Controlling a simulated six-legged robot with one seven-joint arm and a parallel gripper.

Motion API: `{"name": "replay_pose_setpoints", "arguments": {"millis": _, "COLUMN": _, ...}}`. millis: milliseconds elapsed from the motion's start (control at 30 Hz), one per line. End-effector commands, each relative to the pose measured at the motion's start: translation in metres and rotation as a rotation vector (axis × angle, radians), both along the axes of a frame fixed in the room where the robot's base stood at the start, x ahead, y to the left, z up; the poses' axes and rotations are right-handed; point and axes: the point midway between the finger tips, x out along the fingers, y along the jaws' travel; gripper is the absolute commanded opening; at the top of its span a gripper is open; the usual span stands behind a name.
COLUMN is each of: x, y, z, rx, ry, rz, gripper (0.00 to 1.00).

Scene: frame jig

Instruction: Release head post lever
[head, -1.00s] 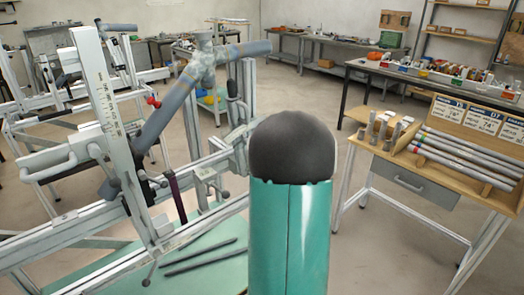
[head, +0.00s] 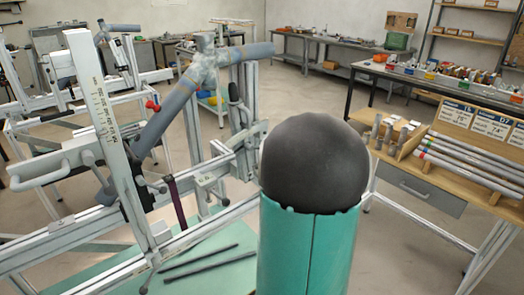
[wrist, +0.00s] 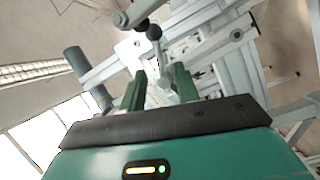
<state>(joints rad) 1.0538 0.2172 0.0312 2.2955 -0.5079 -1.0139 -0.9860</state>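The pale frame jig fills the left of the head view; its tall front post (head: 97,110) carries a scale. A grey tube joint (head: 205,65) sits near the upright at the back, where a black lever handle (head: 234,92) shows. A red-tipped lever (head: 152,105) is farther left. I cannot tell for sure which is the head post lever. In the wrist view my gripper (wrist: 158,88) is open, its two green fingers apart. A thin grey lever with a black knob (wrist: 153,32) reaches down toward the gap between them. Contact is unclear. The gripper is hidden in the head view.
My teal arm hides the middle of the head view. Two dark rods lie on the green surface (head: 225,277) below the jig. A wooden bench (head: 470,180) with tubes stands at right. Bare floor lies between bench and jig.

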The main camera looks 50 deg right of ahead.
Motion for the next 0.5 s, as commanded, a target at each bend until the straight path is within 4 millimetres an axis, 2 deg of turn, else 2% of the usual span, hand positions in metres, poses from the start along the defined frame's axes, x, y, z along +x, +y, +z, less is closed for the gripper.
{"name": "replay_pose_setpoints", "arguments": {"millis": 200, "x": 0.03, "y": -0.023, "z": 0.0, "rx": 0.0, "ry": -0.001, "rz": -0.001, "gripper": 0.32}}
{"name": "replay_pose_setpoints", "arguments": {"millis": 500, "x": 0.041, "y": -0.031, "z": 0.0, "rx": 0.0, "ry": -0.001, "rz": -0.001, "gripper": 0.32}}
